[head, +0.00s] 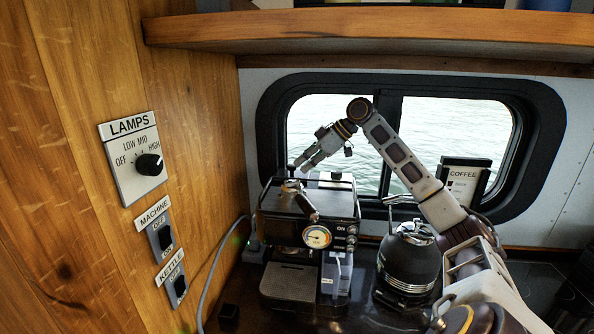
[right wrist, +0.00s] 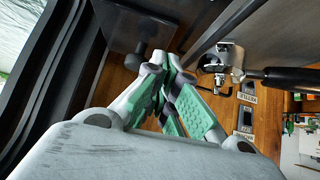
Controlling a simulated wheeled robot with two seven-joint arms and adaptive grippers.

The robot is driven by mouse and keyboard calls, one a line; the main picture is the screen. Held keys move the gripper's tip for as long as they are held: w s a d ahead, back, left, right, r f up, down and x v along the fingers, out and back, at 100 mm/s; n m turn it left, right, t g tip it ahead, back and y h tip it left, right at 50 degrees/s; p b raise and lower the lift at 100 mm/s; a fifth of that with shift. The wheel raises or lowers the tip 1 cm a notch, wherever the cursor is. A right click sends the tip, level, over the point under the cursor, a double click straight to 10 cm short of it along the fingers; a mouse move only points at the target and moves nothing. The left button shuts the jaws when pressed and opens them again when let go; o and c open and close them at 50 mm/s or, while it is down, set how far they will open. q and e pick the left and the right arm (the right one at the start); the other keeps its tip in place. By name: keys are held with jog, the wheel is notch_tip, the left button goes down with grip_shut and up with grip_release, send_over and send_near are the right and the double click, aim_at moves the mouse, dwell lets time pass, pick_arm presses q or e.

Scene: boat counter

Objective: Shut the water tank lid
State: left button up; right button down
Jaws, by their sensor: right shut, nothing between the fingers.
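The black coffee machine (head: 335,205) stands on the counter below the window. A pale flat piece (head: 337,181) shows at its back edge. I cannot tell for sure whether it is the water tank lid, nor how far any lid is raised. My right gripper (head: 299,166) reaches over from the right, above the back left of the machine. In the right wrist view its green-padded fingers (right wrist: 165,72) are together and empty. A dark panel (right wrist: 118,25) is beyond them; contact cannot be told. My left gripper is not in view.
A portafilter with a black handle (right wrist: 290,77) sits near the fingers, on the machine's top. A dark kettle (head: 410,262) stands right of the machine, below my right arm. A coffee sign (head: 465,178) is by the window. A wooden wall with switches (head: 149,165) bounds the left.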

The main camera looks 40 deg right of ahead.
jog(key=v, duration=0.7)
jog(key=shift+r, duration=0.35)
jog(key=shift+a, duration=0.15)
